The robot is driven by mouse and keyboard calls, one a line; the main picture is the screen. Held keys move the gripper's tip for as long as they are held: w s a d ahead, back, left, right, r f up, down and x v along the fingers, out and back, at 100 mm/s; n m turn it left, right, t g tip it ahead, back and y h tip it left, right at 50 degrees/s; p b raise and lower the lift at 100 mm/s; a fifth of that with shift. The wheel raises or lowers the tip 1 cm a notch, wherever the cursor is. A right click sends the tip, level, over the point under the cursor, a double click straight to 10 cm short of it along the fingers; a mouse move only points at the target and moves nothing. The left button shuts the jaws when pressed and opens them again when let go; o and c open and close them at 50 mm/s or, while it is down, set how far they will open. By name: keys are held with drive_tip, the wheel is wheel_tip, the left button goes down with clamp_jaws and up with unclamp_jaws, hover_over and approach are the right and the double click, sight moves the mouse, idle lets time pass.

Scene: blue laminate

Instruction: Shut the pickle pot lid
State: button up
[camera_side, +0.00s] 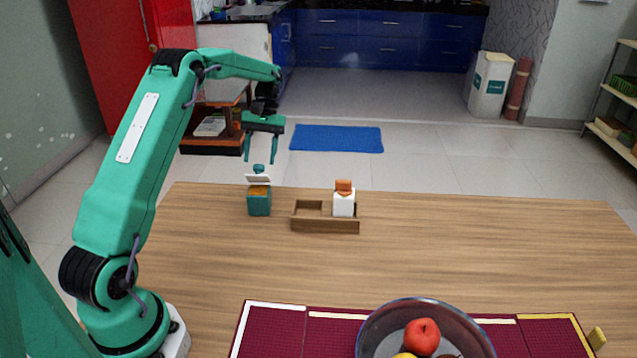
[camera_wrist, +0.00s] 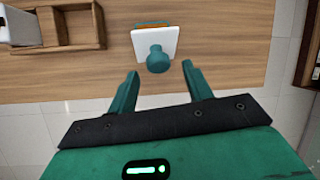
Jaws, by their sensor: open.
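The pickle pot (camera_side: 259,205) is a small teal pot standing near the far left part of the wooden table. Its white lid (camera_side: 258,179) with a teal knob (camera_side: 258,169) is raised at an angle, and an orange band shows between lid and pot. In the wrist view the white lid (camera_wrist: 147,41) and its knob (camera_wrist: 158,60) hide most of the pot. My gripper (camera_side: 260,159) is open and empty just above the knob. In the wrist view my gripper (camera_wrist: 160,71) has its fingers spread on either side of the knob, not visibly touching it.
A wooden tray (camera_side: 322,226) stands right of the pot, holding a white jar (camera_side: 344,206) with an orange-brown top. A glass bowl of fruit (camera_side: 375,332) sits on a dark red mat (camera_side: 275,335) at the near edge. The table between is clear.

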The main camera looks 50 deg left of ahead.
sight(258, 168)
drive_tip(key=shift+x, duration=1.05)
drive_tip(key=c, duration=1)
drive_tip(key=shift+o, duration=0.2)
drive_tip(key=shift+s+d+r, duration=0.1)
drive_tip(key=shift+d, duration=0.05)
drive_tip(key=shift+s+d+r+t+y, duration=0.1)
drive_tip(key=shift+s+d+t+y, duration=0.2)
drive_tip(key=shift+t, duration=0.25)
drive_tip(key=shift+s+d+t+y, duration=0.2)
drive_tip(key=shift+t+y, duration=0.2)
drive_tip(key=shift+t, duration=0.15)
drive_tip(key=shift+s+d+t+y, duration=0.25)
drive_tip(key=shift+d+t+y, duration=0.15)
drive_tip(key=shift+t, duration=0.3)
